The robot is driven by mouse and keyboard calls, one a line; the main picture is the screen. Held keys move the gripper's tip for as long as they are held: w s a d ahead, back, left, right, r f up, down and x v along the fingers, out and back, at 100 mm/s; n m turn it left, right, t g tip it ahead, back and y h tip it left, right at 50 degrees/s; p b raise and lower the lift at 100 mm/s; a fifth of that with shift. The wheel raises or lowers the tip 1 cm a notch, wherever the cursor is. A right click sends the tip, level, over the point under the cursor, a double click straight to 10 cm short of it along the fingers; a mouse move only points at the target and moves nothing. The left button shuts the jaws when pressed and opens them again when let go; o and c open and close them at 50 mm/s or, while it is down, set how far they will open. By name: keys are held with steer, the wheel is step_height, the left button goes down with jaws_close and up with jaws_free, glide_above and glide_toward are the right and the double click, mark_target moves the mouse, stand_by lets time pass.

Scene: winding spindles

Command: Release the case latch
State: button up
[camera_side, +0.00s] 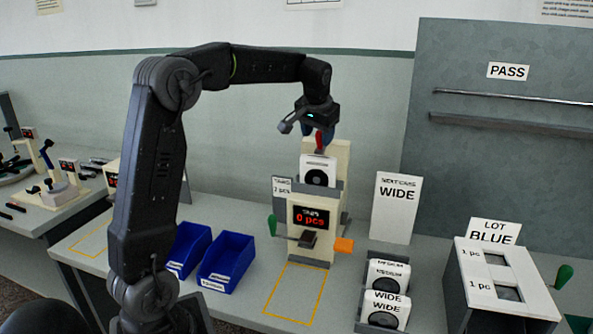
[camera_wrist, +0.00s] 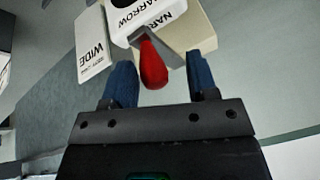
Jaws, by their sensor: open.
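A red handle (camera_wrist: 153,65) on a grey metal plate (camera_wrist: 158,42) lies against the white case marked NARROW (camera_wrist: 150,14); it looks like the case latch. In the side view, the red handle (camera_side: 319,144) stands above the white case (camera_side: 318,163), which sits in the upper part of the cream machine (camera_side: 340,165). My gripper (camera_wrist: 162,82) is open, its two blue fingers on either side of the handle with a gap at each side. In the side view my gripper (camera_side: 320,133) points down over the machine top and partly hides the handle.
The machine's display (camera_side: 311,217) reads 0 pcs. Two blue bins (camera_side: 228,262) stand at left. A WIDE sign (camera_side: 397,207), a rack of cases (camera_side: 386,290) and a white-topped box (camera_side: 500,270) stand at right. The yellow-outlined bench area (camera_side: 295,295) is clear.

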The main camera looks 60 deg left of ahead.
steer(key=d+v, duration=0.1)
steer(key=v, duration=1.2)
steer(key=s+d+f+m+t+h, duration=0.1)
steer(key=s+d+f+m, duration=0.1)
steer(key=s+d+f, duration=0.2)
steer(key=s+d+f+m+t+h, duration=0.1)
steer(key=s+d+f, duration=0.4)
steer(key=s+d, duration=0.5)
steer(key=shift+d+f+m+h, duration=0.3)
steer(key=shift+d+f+m, duration=0.1)
steer(key=shift+d, duration=0.7)
